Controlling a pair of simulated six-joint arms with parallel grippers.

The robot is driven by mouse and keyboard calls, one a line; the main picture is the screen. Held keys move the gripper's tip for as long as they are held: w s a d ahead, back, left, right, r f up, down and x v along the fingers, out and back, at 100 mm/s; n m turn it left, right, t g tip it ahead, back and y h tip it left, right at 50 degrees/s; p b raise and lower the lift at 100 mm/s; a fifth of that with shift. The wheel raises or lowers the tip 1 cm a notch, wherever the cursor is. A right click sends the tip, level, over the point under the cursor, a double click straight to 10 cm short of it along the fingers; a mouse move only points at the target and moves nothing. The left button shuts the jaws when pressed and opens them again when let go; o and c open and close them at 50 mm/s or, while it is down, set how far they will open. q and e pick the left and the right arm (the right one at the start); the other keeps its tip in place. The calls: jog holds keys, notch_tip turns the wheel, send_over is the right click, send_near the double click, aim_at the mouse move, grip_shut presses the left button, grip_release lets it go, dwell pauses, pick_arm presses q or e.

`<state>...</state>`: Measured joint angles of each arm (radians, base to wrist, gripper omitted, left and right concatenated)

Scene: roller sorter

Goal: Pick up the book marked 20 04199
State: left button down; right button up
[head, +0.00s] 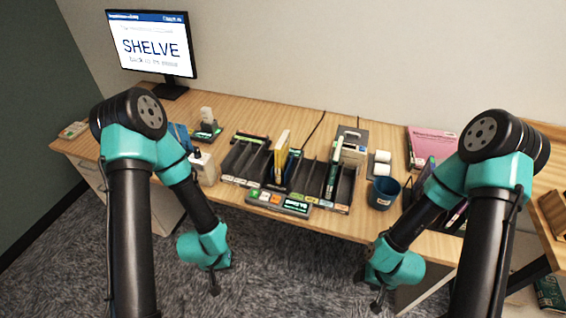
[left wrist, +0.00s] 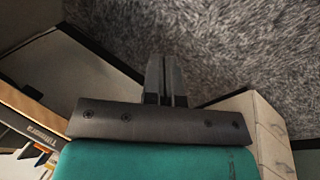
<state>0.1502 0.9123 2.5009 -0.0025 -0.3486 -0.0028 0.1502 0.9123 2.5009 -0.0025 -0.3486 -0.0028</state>
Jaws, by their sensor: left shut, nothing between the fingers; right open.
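Several books show in the head view, but no marking 20 04199 can be read on any of them. A yellow book (head: 281,155) stands upright in the dark slotted sorter (head: 237,181). A thin dark green and white book (head: 333,168) stands in a slot further right. Purple-spined books (head: 424,178) are partly hidden behind my right arm. My left gripper (head: 214,288) hangs below the desk's front edge, shut and empty; its closed fingers show in the left wrist view (left wrist: 166,80). My right gripper (head: 378,302) is open and empty, also in front of the desk.
Grey carpet (head: 300,260) lies in front, with free room between my grippers.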

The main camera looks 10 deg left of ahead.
dwell(0.4)
pick_arm(q)
jog(key=c, duration=0.9)
grip_release()
